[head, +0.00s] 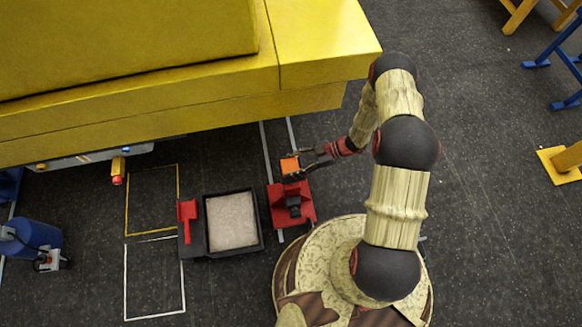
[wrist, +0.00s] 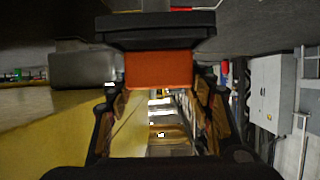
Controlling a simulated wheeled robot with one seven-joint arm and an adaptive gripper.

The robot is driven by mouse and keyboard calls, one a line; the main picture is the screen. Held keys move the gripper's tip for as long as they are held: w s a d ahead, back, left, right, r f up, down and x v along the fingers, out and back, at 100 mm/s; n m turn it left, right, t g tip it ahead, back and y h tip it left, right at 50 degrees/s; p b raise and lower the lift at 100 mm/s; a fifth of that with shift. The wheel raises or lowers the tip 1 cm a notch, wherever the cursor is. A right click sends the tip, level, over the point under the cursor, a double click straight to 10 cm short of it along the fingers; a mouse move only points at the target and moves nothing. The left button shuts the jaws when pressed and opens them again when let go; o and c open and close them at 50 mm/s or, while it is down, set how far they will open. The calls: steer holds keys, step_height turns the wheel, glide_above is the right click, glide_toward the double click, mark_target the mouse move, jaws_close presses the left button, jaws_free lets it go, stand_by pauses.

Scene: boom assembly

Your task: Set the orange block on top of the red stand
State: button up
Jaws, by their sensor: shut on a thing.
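The orange block (head: 290,165) is held in my gripper (head: 305,160), which reaches in from the right in the head view. In the wrist view the orange block (wrist: 160,70) sits between the two fingers, and a dark bar crosses just above it. The red stand (head: 306,214) is a flat red base on the floor with a dark piece at its middle. In the head view the block shows just above the stand's far edge; its height over the stand is hard to tell.
A black tray with a pale filling (head: 232,222) stands left of the stand, with a smaller red piece (head: 187,214) at its left side. The large yellow boom (head: 180,110) runs close behind the gripper.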

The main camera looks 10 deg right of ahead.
steer(key=shift+f, duration=0.4)
steer(key=shift+f, duration=0.2)
steer(key=o, duration=1.3)
steer(key=shift+r, duration=0.1)
